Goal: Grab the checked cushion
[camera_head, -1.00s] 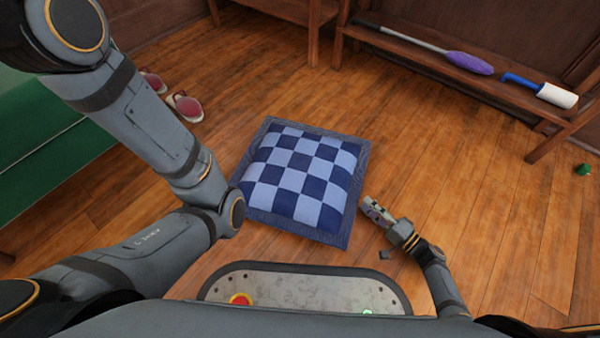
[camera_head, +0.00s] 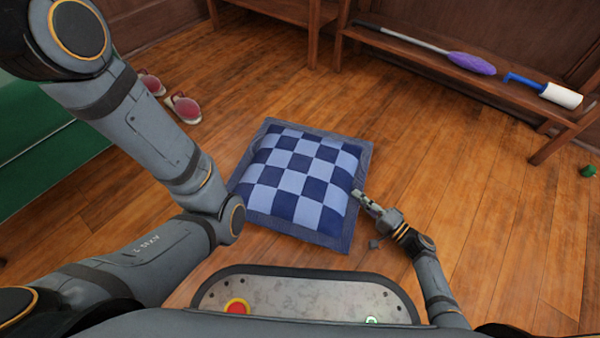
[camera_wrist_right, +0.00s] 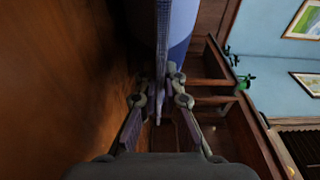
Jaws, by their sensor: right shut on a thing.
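The checked cushion (camera_head: 299,180), in dark and light blue squares with a dark blue border, lies flat on the wooden floor in the head view. My right gripper (camera_head: 358,197) is at the cushion's right edge, shut on its border. In the right wrist view the gripper (camera_wrist_right: 161,95) pinches the cushion's thin border (camera_wrist_right: 162,50) between its fingertips. My left arm comes in from the left and bends beside the cushion; its gripper is not visible.
A low wooden shelf (camera_head: 420,58) at the back right bears a purple duster (camera_head: 471,63) and a blue-handled lint roller (camera_head: 560,95). Red shoes (camera_head: 184,108) stand at the left near a green piece of furniture (camera_head: 45,150). A small green object (camera_head: 588,171) lies at far right. Floor right of the cushion is clear.

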